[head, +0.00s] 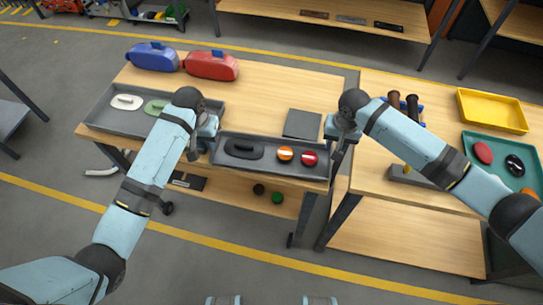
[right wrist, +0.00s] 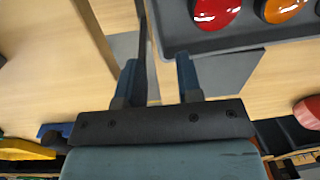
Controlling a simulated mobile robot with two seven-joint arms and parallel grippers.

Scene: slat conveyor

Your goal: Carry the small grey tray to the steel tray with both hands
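The small grey tray (head: 228,159) lies near the front edge of the left wooden table. It holds a black handled piece (head: 244,149), an orange disc (head: 286,153) and a red disc (head: 309,158). My left gripper (head: 210,147) is at the tray's left end; its fingers are too hidden to read. My right gripper (head: 338,150) is at the right end, and its fingers (right wrist: 158,75) stand apart in the right wrist view. The tray's corner (right wrist: 168,50) shows just beyond them, with no clear contact. A longer grey tray (head: 95,118), possibly the steel tray, lies at the left with white and green pieces.
A flat dark grey plate (head: 303,123) lies behind the small tray. Blue (head: 152,56) and red (head: 211,65) containers stand at the back. The right table has a yellow tray (head: 490,110) and a teal tray (head: 480,138). A narrow gap separates the tables.

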